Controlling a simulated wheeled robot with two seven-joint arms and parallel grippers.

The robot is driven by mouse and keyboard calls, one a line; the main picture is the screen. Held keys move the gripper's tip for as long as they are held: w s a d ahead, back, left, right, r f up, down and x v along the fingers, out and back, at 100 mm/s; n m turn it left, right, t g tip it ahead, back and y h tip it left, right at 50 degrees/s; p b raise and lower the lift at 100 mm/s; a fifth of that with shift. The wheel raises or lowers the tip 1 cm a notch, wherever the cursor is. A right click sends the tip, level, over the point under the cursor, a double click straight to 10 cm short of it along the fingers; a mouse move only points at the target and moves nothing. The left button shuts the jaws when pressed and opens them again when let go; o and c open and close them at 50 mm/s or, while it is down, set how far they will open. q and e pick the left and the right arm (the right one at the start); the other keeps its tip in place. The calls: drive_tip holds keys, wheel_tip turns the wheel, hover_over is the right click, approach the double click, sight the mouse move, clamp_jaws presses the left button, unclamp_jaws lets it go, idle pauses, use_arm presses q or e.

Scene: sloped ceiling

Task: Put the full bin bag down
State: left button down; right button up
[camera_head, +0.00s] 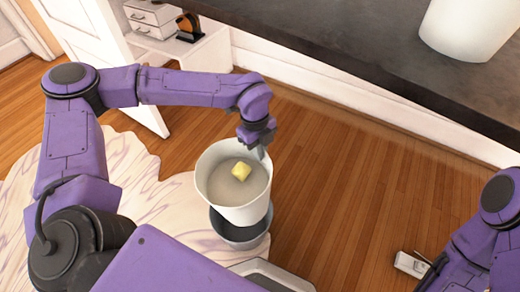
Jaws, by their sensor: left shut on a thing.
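The bin bag (222,202) looks like a white, open-topped tapered vessel. A small yellow block (241,171) lies inside it. My left gripper (261,146) is shut on the far right rim of the bag, which hangs upright from it. A dark grey round bin (240,233) shows just below the bag. The bag's lower end overlaps the bin's opening in the picture, and I cannot tell if it is inside or above. My right arm is at the lower right, and its gripper is too unclear to read.
Bare wooden floor (345,185) lies to the right of the bag. A pale marbled rug (150,190) lies to the left. A dark counter (360,45) with a white container (465,30) runs along the upper right. A small white object (410,264) is near my right arm.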

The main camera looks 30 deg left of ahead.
use_arm(q)
drive_tip(key=shift+r, duration=0.35)
use_arm(e)
drive_tip(key=shift+r, duration=0.3)
